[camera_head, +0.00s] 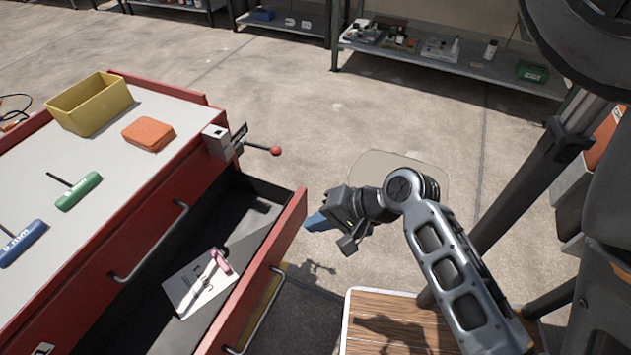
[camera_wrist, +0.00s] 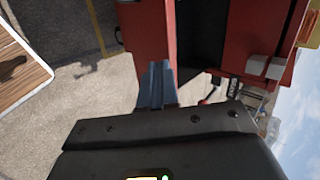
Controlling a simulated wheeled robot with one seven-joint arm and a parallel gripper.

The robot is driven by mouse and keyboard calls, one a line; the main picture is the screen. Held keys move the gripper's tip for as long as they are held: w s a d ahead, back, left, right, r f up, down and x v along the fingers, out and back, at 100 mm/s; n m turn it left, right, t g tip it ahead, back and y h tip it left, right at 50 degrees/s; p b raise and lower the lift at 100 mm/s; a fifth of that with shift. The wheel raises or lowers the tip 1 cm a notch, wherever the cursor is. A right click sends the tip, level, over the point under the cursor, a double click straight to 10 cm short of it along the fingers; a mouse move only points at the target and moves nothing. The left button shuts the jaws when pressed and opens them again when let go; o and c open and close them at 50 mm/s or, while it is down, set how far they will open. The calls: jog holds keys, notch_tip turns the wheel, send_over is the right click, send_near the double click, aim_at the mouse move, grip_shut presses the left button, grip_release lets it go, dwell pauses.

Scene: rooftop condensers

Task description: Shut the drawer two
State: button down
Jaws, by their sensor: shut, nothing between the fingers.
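A red tool cabinet with a grey-white top (camera_head: 120,140) stands at the left in the head view. One of its drawers (camera_head: 290,232) is pulled out, with a paper sheet (camera_head: 195,285) and a pink-handled tool (camera_head: 218,262) inside. I cannot read a number on it. My gripper (camera_head: 318,222), with blue fingers, is shut and empty. It is beside the outer face of the open drawer's front, near its far end; I cannot tell if it touches. In the wrist view, the fingers (camera_wrist: 157,85) point at the red drawer front (camera_wrist: 150,40).
A yellow bin (camera_head: 90,108), an orange block (camera_head: 149,134), green (camera_head: 78,190) and blue (camera_head: 22,243) handled tools lie on top. A vise (camera_head: 218,140) with a red-knobbed lever is at the corner. A wooden surface (camera_head: 385,320) is below my arm.

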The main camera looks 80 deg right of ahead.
jog(key=m+h+p, duration=0.1)
jog(key=p, duration=0.2)
send_near(303, 200)
jog(key=shift+m+h, duration=0.3)
jog(key=shift+a+x, duration=0.15)
jog(key=shift+x, duration=1.3)
jog(key=shift+a+x, duration=0.15)
jog(key=shift+x, duration=1.25)
jog(key=shift+w, duration=0.15)
jog(key=w+d+p, duration=0.1)
jog(key=w+d, duration=0.1)
jog(key=w, duration=0.6)
jog(key=w+d+p, duration=0.1)
jog(key=w+d, duration=0.1)
jog(key=w, duration=0.7)
jog(key=shift+d, duration=0.35)
jog(key=shift+w, duration=0.1)
jog(key=shift+p, duration=0.3)
